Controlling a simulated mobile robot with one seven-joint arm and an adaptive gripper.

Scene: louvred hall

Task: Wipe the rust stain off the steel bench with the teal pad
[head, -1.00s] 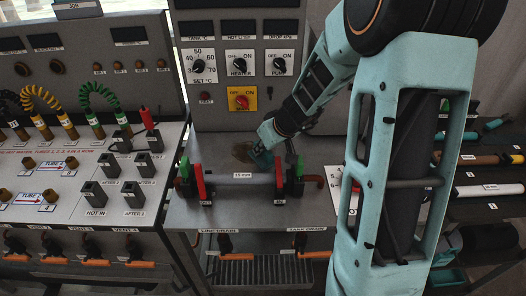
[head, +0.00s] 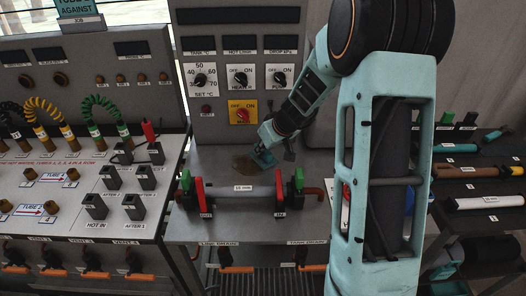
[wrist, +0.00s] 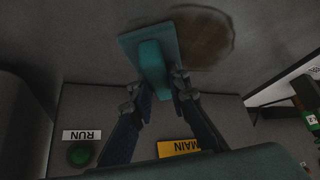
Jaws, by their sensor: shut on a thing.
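My gripper (head: 270,148) is shut on the teal pad (head: 263,157) above the back of the steel bench (head: 205,160). In the wrist view the pad (wrist: 152,62) sits between my fingertips (wrist: 157,90). The brown rust stain (head: 242,165) lies on the bench just left of the pad in the head view. In the wrist view the stain (wrist: 210,40) shows as a rounded brown patch, and the pad overlaps its edge. I cannot tell whether the pad touches the bench.
A grey tube (head: 243,195) with red and green end fittings lies across the bench in front of the stain. The control panel (head: 240,70) rises behind. A sloped console (head: 75,190) stands left, and a dark rack (head: 478,175) with tubes stands right.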

